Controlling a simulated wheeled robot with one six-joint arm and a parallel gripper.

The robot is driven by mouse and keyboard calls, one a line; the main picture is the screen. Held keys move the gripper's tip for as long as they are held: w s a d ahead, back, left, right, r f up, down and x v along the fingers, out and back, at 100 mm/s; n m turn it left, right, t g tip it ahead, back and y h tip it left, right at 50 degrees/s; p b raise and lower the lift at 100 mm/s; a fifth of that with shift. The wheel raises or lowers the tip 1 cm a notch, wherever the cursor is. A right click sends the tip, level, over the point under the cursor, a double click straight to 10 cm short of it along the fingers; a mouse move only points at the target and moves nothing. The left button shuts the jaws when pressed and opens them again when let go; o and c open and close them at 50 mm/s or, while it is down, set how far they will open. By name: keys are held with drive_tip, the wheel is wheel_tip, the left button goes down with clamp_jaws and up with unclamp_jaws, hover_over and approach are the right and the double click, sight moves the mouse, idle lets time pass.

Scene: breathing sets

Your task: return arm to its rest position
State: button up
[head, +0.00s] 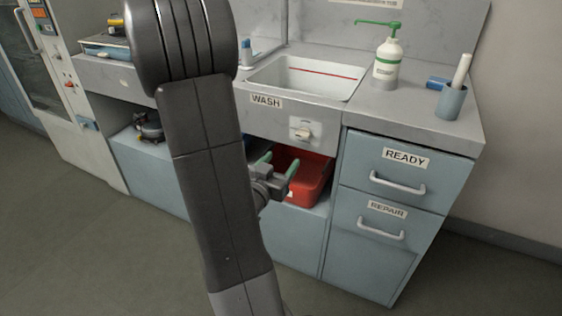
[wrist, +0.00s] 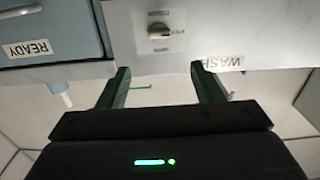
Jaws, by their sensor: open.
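My gripper (head: 278,172) is in front of the open shelf under the wash basin, near a red bin. Its two green-tipped fingers are apart with nothing between them. In the wrist view my gripper (wrist: 163,82) is open and empty too, facing the counter front with the knob. My arm crosses the middle of the head view and hides part of the counter and shelf.
The red bin (head: 309,178) stands on the shelf below the basin (head: 305,78). A knob (head: 301,132) sticks out of the counter front. The READY drawer (head: 392,176) and REPAIR drawer (head: 378,226) are shut. A pump bottle (head: 387,62) and cup (head: 451,102) stand on top. Floor at left is clear.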

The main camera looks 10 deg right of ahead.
sight(302, 135)
drive_tip(key=x, duration=1.4)
drive_tip(key=shift+s+a, duration=0.1)
drive_tip(key=shift+s, duration=0.05)
